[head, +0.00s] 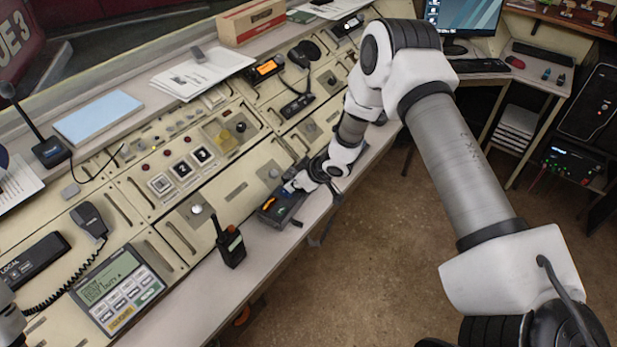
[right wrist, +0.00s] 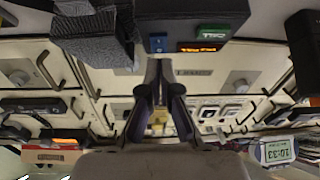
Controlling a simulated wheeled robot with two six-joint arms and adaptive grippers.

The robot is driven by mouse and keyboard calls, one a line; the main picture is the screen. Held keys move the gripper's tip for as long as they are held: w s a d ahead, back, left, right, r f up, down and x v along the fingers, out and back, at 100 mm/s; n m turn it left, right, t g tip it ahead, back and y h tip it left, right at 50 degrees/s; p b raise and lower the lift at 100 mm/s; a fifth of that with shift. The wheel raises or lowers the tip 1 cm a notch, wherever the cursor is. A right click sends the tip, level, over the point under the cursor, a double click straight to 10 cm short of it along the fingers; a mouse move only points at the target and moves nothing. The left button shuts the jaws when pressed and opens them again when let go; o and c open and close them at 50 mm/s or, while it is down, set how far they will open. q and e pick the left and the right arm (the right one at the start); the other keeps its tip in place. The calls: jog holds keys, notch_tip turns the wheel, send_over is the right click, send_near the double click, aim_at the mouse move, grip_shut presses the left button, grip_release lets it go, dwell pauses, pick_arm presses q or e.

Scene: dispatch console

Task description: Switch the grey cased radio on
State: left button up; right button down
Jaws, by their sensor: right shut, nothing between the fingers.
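The grey cased radio (head: 281,209) lies on the front ledge of the console, with an orange lit strip on its face. In the right wrist view its dark grey case (right wrist: 195,14) fills the top, with a blue switch (right wrist: 158,43), a green marked part (right wrist: 213,32) and a lit orange display (right wrist: 203,47). My right gripper (head: 291,187) is at the radio. Its fingers (right wrist: 157,65) are shut and empty, with the tips close to the blue switch; whether they touch it I cannot tell.
A black handheld radio (head: 230,243) stands on the ledge, left of the grey radio. A desk phone unit (head: 118,290) and a handset (head: 89,221) are at the lower left. Another radio with an orange display (head: 267,68) sits farther back. The floor at right is open.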

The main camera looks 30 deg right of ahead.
aim_at(294, 199)
notch_tip(294, 199, up, 3)
jog(key=shift+r+p, duration=0.1)
jog(key=shift+p, duration=0.65)
pick_arm(q)
jog(key=d+b, duration=0.1)
jog(key=b, duration=0.1)
jog(key=shift+s+b, duration=0.15)
jog(key=shift+b, duration=0.25)
pick_arm(e)
jog(key=s+d+r, duration=0.4)
jog(key=s+r, duration=0.1)
jog(key=s, duration=0.2)
jog(key=shift+s+d+r, duration=0.15)
jog(key=shift+r, duration=0.15)
pick_arm(q)
jog(key=shift+f, duration=0.1)
